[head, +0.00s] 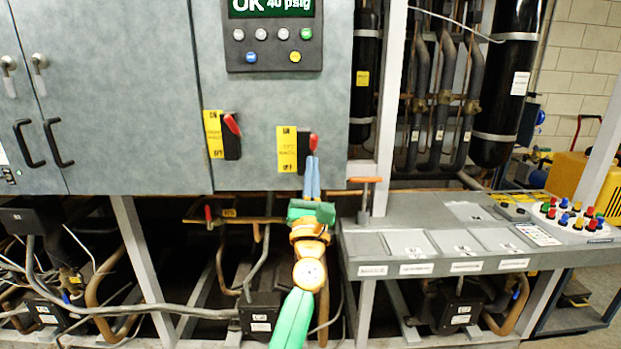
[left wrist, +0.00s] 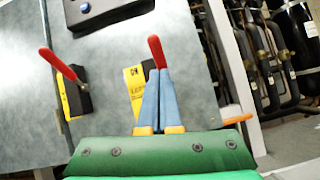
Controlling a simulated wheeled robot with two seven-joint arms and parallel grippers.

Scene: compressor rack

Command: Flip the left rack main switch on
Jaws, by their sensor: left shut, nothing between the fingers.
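Two red-handled switches are on the grey cabinet front. The right one (head: 314,142) has a yellow label (head: 287,150) that seems to read LEFT in the left wrist view. Its red handle (left wrist: 157,51) points up, toward the label's ON end. The other switch (head: 231,124) is to its left, with its red handle also pointing up. My left gripper (head: 312,160) is shut and empty, its blue fingers pointing up at the right switch. The fingertips (left wrist: 158,72) appear right at the lower part of the red handle; contact is unclear. They hide part of the black switch base.
A display panel (head: 273,36) reading OK 40 psig is above the switches. A grey bench (head: 390,218) with an orange-topped lever (head: 365,182) stands close right of my gripper. Pipes and cables fill the space below the cabinet.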

